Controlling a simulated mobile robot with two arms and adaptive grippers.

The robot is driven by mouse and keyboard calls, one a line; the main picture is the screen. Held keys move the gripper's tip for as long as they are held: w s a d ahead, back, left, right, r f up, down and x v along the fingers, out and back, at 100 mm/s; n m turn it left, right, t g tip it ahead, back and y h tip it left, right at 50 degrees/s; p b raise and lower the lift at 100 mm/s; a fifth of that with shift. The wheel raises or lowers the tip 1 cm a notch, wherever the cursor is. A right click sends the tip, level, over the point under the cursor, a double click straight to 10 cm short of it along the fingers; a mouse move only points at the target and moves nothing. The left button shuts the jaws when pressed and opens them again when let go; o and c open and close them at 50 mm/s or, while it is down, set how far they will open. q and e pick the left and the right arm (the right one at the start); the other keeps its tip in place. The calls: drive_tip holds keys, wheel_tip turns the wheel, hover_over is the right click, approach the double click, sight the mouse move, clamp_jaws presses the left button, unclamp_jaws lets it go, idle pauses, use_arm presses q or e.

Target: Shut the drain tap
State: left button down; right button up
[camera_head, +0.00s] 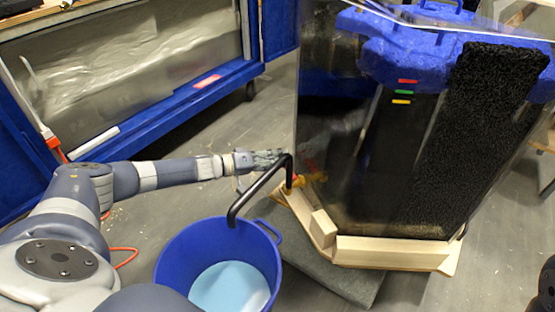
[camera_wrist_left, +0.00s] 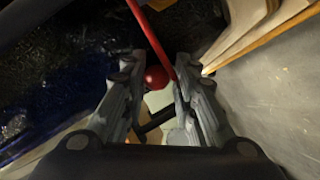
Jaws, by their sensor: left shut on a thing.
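The drain tap (camera_head: 311,178), with red and yellow parts, sits low on the front corner of the clear tank (camera_head: 330,110). A black drain pipe (camera_head: 258,190) bends from beside it down over the blue bucket (camera_head: 195,248). My left gripper (camera_head: 277,158) is at the tap, next to the pipe's upper bend. In the left wrist view, a red lever (camera_wrist_left: 148,32) and a red ball knob (camera_wrist_left: 157,77) show between the fingers, and the gripper is shut on this red handle. The exact contact is dark and partly hidden. My right gripper is not in view.
Light blue liquid (camera_head: 230,287) stands in the bucket. A wooden base (camera_head: 390,250) supports the tank, above a grey block (camera_head: 345,283). A blue-framed cabinet (camera_head: 180,108) stands behind on the left. Grey floor is free between cabinet and tank.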

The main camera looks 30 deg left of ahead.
use_arm(q)
drive_tip(key=c, duration=1.4)
unclamp_jaws()
drive_tip(key=shift+w+d+r, duration=0.1)
drive_tip(key=shift+d+r, duration=0.2)
drive_tip(key=shift+r, duration=0.1)
drive_tip(key=shift+o, duration=0.2)
drive_tip(key=shift+a+f, duration=0.15)
drive_tip(key=shift+a, duration=0.1)
drive_tip(key=v, duration=1.2)
drive_tip(key=shift+f, duration=0.15)
